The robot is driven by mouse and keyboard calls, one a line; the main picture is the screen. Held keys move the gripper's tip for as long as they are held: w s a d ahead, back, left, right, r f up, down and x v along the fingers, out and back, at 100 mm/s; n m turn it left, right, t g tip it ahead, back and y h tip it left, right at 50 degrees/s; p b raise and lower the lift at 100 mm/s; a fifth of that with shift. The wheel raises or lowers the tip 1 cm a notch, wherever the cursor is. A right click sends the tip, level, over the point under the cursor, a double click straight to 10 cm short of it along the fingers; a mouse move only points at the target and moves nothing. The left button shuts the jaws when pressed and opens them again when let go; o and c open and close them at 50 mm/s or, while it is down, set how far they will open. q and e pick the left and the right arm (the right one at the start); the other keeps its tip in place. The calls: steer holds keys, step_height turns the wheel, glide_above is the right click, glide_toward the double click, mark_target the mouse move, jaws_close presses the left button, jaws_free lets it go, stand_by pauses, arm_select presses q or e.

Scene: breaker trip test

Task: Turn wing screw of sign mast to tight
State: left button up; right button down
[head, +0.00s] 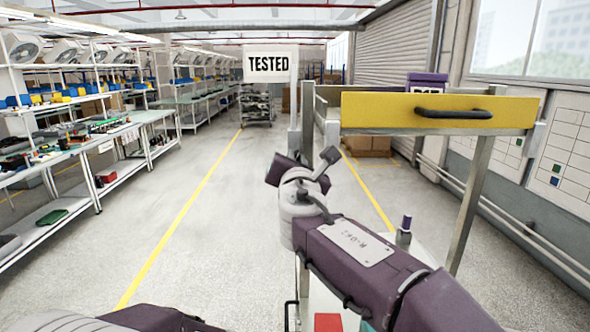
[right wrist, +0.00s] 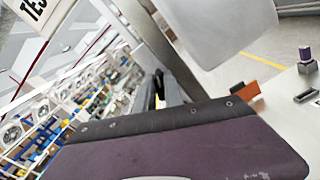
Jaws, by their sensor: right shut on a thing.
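The sign mast (head: 294,110) is a thin grey upright post with a white sign (head: 268,64) reading TESTED at its top. In the right wrist view the mast (right wrist: 150,45) runs diagonally, with a corner of the sign (right wrist: 28,12) at the top left. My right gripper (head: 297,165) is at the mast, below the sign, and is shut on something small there. The wing screw cannot be made out; the gripper and wrist cover that spot in the head view. My left gripper is out of view.
A frame with a yellow front panel (head: 375,110) and black handle stands right of the mast. A purple-capped part (head: 407,222) stands below it. Shelves and benches (head: 120,140) line the left side. The floor (head: 210,235) between is clear.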

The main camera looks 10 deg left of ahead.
steer(key=m+b, duration=0.3)
steer(key=m, duration=0.7)
steer(key=m+b, duration=0.4)
steer(key=m, duration=0.6)
steer(key=f+m+b, duration=0.1)
steer(key=m+b, duration=0.2)
steer(key=m, duration=0.7)
steer(key=shift+a+m, duration=0.1)
steer(key=shift+m, duration=0.2)
stand_by(0.4)
steer(key=c, duration=1.4)
jaws_free()
steer(key=shift+c, duration=0.2)
